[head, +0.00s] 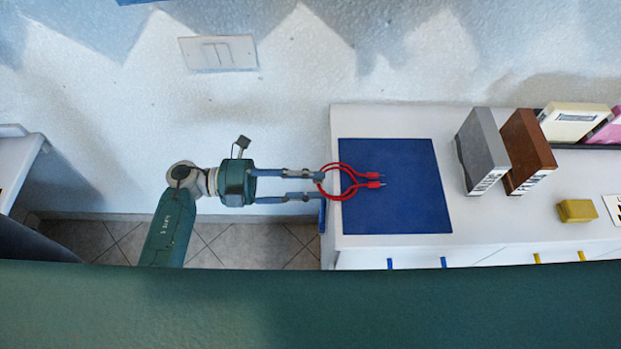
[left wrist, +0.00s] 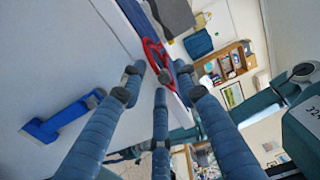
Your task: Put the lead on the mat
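The lead (head: 347,182) is a red loop of cable with two plugs pointing right. In the head view it overlaps the left part of the blue mat (head: 400,210), and its left end reaches past the mat's left edge. My left gripper (head: 320,185) comes in from the left, its fingers apart, with the lead's left end at the fingertips. In the left wrist view the red lead (left wrist: 153,53) shows just beyond the fingertips (left wrist: 158,78). Whether the lead rests fully on the mat cannot be told. My right gripper is not in view.
The mat lies on a white unit (head: 385,120). To its right stand a grey box (head: 482,150) and a brown box (head: 527,150), with a small yellow block (head: 577,210) further right. A blue handle (left wrist: 62,115) juts from the unit's side.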

